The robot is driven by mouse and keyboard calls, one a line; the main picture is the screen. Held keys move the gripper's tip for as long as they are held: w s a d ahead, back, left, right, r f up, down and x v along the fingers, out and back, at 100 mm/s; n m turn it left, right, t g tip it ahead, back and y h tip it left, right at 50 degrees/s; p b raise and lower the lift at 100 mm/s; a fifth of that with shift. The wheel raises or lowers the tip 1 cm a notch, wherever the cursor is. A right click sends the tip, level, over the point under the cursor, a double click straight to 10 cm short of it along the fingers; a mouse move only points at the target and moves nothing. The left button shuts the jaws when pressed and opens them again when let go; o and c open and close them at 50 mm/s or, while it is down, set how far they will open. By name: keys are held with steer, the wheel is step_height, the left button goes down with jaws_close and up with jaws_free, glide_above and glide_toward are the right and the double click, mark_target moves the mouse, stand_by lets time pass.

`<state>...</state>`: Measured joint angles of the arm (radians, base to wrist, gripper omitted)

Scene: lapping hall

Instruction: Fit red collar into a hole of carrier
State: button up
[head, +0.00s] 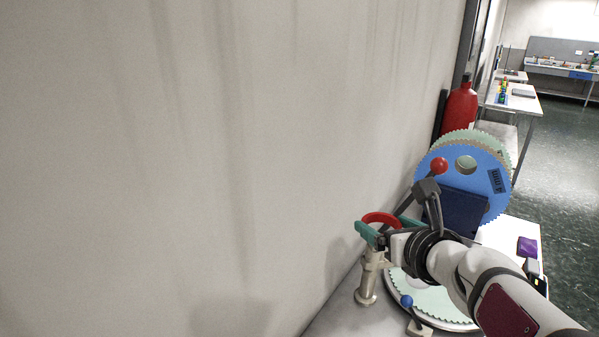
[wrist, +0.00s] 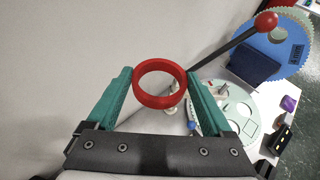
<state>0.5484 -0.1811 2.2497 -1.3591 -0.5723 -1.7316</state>
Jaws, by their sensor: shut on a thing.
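The red collar (wrist: 160,101) is a ring held between the two teal fingers of my gripper (wrist: 160,78) in the wrist view. In the head view the collar (head: 381,217) shows above the teal fingers of my gripper (head: 386,228), near the grey wall. A pale green toothed carrier (head: 433,298) lies flat on a round plate, partly hidden by my arm. The wrist view shows this carrier (wrist: 222,96) with several holes, right of the collar and apart from it. A blue toothed carrier (head: 437,160) marked 4 mm stands upright behind, with a paler one behind it.
A lever with a red ball (head: 439,166) rises close to my gripper. A metal post (head: 367,278) stands below it, and a blue-knobbed handle (head: 406,301) beside the flat carrier. The wall (head: 200,150) fills the left. A purple box (head: 527,246) lies at right.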

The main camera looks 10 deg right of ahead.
steer(key=w+d+f, duration=0.2)
steer(key=d+f, duration=0.2)
steer(key=d, duration=0.5)
steer(key=w+d+f, duration=0.2)
steer(key=d+f, duration=0.1)
steer(key=d, duration=0.7)
steer(key=s+d+f, duration=0.4)
steer(key=d+f, duration=0.4)
steer(key=s+d+f, duration=0.5)
steer(key=d+f, duration=0.3)
steer(key=w+a+f, duration=0.1)
steer(key=w+f, duration=0.1)
steer(key=w, duration=0.1)
steer(key=w+a+f, duration=0.1)
steer(key=w+f, duration=0.1)
steer(key=w, duration=0.2)
steer(key=w+a+f, duration=0.1)
steer(key=w+f, duration=0.2)
steer(key=w, duration=0.1)
step_height(320, 180, down, 3)
steer(key=shift+f, duration=0.4)
